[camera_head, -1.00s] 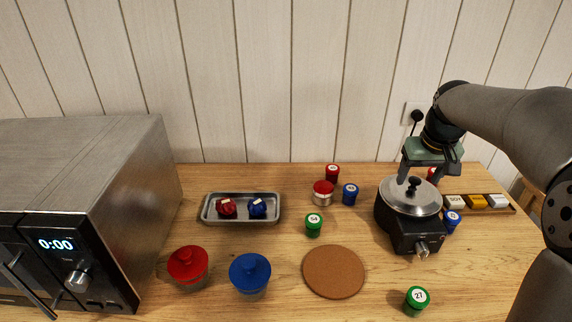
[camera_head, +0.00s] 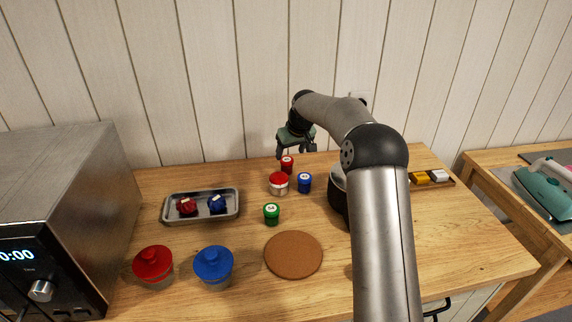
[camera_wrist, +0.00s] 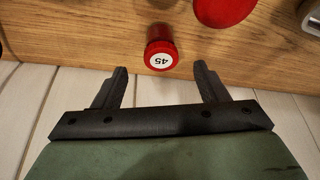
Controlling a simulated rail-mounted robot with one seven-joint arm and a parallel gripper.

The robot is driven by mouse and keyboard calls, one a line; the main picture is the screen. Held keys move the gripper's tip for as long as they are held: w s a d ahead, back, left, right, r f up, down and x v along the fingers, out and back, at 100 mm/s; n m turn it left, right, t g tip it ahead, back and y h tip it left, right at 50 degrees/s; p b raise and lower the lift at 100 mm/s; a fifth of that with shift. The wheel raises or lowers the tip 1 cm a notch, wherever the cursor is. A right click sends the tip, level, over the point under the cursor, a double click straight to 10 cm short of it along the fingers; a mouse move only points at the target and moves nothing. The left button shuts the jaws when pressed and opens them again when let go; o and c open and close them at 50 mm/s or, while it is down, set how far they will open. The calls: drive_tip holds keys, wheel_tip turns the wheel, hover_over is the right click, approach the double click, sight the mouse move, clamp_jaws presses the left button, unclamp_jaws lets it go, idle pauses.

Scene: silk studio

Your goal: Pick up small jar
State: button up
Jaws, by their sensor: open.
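A small jar with a red lid and a clear body (camera_head: 279,184) stands upright on the wooden table, left of a blue-topped container. Its round red lid also seems to show at the top edge of the wrist view (camera_wrist: 225,8), partly cut off. My gripper (camera_head: 297,150) is open and empty, above the table's back edge near the wall. In the wrist view my gripper (camera_wrist: 160,72) points toward a small red container marked 45 (camera_wrist: 161,45), seen between and beyond the fingertips. That red container (camera_head: 287,165) stands behind the jar, just below my gripper.
The blue container (camera_head: 305,183) and a green one (camera_head: 271,214) stand near the jar. A metal tray (camera_head: 201,219) lies left, larger red (camera_head: 153,265) and blue (camera_head: 213,265) jars in front, beside a cork mat (camera_head: 293,254). My arm mostly hides the black cooker (camera_head: 338,195).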

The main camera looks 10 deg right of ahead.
sight(287, 159)
drive_tip(key=shift+p+x, duration=1.05)
drive_tip(key=shift+x, duration=2.3)
drive_tip(key=shift+w+a+r, duration=0.1)
drive_tip(key=shift+w, duration=0.05)
drive_tip(key=c, duration=1.1)
